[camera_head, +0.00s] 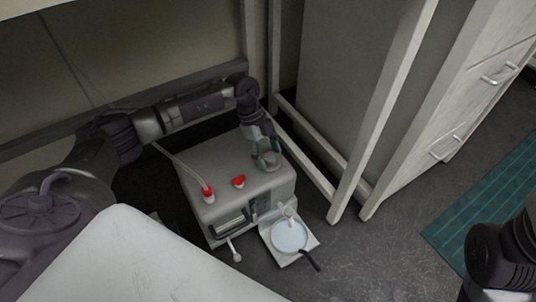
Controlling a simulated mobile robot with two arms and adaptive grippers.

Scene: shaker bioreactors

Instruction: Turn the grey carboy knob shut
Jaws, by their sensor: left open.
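A grey box-shaped carboy (225,172) stands low by the wall, with two red caps (238,181) on its top. A hose runs to the left cap. A small pale fitting (289,210) sticks out at its front right, above a white tray with a round pale-blue surface (289,237). I cannot tell which part is the grey knob. My left gripper (268,160) is open at the top right rear of the carboy, pointing down. I cannot tell whether it touches the top. My right gripper is outside the picture; only part of my right arm shows at lower right.
A white frame post (385,110) and a drawer cabinet (460,110) stand to the right. A white surface (125,265) fills the lower left. A dark handle (310,260) juts from the tray. Grey floor is free between the tray and the teal mat (490,205).

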